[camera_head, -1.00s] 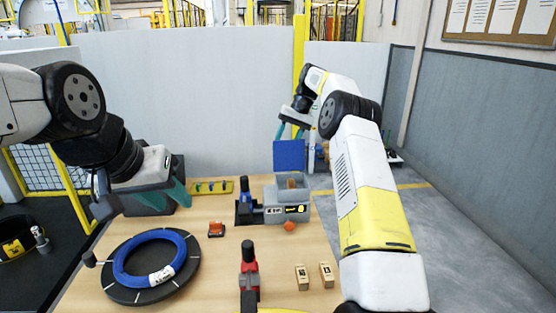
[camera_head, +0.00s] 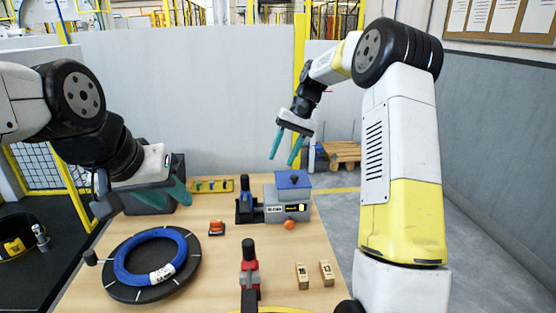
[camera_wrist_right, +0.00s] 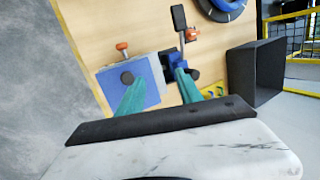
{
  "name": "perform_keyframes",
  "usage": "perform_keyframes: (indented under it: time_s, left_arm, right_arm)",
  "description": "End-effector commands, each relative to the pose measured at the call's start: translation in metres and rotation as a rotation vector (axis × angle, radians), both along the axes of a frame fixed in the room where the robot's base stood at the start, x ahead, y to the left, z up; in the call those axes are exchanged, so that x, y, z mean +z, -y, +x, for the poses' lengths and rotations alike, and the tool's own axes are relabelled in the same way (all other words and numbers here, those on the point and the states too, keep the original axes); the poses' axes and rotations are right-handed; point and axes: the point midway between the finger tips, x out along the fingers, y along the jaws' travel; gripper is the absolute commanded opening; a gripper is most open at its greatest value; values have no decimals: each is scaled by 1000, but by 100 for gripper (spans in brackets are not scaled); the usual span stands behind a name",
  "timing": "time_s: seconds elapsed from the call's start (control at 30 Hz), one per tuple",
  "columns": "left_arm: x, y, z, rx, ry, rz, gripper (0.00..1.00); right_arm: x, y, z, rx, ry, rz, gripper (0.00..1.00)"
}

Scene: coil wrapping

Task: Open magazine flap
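The magazine (camera_head: 296,208) is a grey box on the right end of the grey unit at the back of the table. Its blue flap (camera_head: 304,188), with a dark knob on it, lies flat over the box top, so the inside is hidden. The flap also shows in the right wrist view (camera_wrist_right: 144,72). My right gripper (camera_head: 282,160) is above and behind the magazine, open and empty, its teal fingers apart and pointing down, clear of the flap. My left gripper (camera_head: 178,192) is at the back left, away from the magazine; its finger gap is not clear.
A blue coil (camera_head: 135,282) lies on a black disc (camera_head: 122,292) at the front left. A red-and-black tool (camera_head: 250,270) stands at front centre, with wooden blocks (camera_head: 302,276) to its right. A dark box (camera_head: 150,202) stands near my left gripper. An orange knob (camera_head: 290,225) sticks out before the magazine.

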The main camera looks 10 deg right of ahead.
Motion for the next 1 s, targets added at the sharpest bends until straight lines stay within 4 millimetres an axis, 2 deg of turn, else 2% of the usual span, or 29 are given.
perform_keyframes:
  time_s: [0.1, 0.3, 0.77, 0.87, 1.0]
  left_arm:
    - [0, 0, 0, 0, -1, 0, 36]
    - [0, 0, 0, 0, -1, 0, 36]
    - [0, 0, 0, 0, -1, 0, 36]
    - [0, 0, 0, 0, -1, 0, 36]
    - [0, 0, 0, 0, -1, 0, 36]
  right_arm:
    - [1, -1, -21, -2, 0, -2, 43]
    - [2, -4, -41, -3, 1, -2, 43]
    - [4, -4, -46, -4, 6, -7, 43]
    - [13, -3, -54, -3, 29, -19, 43]
    - [36, 2, -78, -5, 97, -59, 43]
